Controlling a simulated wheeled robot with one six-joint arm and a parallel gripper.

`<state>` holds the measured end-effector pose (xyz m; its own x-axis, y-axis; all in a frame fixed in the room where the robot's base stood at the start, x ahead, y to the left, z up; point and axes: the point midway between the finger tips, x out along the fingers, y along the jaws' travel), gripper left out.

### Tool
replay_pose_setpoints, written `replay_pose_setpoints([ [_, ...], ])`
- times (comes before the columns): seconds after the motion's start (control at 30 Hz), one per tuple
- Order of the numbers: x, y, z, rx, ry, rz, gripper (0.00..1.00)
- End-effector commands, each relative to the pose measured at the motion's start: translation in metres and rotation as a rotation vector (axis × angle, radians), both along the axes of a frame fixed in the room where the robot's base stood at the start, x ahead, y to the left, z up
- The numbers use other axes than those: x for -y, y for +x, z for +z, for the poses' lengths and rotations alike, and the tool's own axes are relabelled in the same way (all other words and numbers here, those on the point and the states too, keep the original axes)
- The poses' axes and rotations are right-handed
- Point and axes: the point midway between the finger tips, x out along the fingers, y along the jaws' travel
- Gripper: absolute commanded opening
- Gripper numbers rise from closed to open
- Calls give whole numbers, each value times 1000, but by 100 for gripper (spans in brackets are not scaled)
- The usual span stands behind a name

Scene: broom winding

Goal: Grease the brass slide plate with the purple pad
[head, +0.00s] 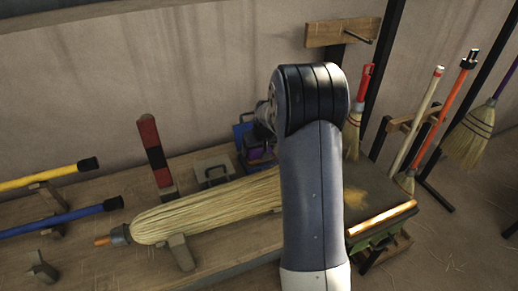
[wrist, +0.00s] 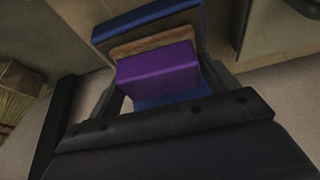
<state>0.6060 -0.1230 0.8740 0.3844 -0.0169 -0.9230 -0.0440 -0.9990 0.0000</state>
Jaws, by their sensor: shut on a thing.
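The purple pad (wrist: 158,68) is between my gripper's (wrist: 165,82) two dark fingers in the wrist view, and the gripper is shut on it. Blue surfaces and a tan layer show behind and below the pad. In the head view the purple pad (head: 257,153) is a small patch by the blue box (head: 243,133) at the back of the bench, and my arm hides most of the gripper. The brass slide plate (head: 382,217) is a bright golden strip on a dark stand at the right, apart from the gripper. My arm partly covers the stand's left side.
A large straw broom bundle (head: 205,208) lies across the bench in front of the box. A red and black post (head: 154,151) and a grey block (head: 213,171) stand behind it. Yellow (head: 52,173) and blue (head: 65,217) handles lie at left. Several brooms stand at right.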

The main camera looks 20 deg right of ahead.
Motion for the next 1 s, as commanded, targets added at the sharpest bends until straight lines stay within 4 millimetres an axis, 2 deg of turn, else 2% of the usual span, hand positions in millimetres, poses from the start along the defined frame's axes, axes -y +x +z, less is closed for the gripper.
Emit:
replay_pose_setpoints([
  [0.5,0,-1,0,-4,1,0,63],
  [1.0,0,0,40,-1,0,1,63],
])
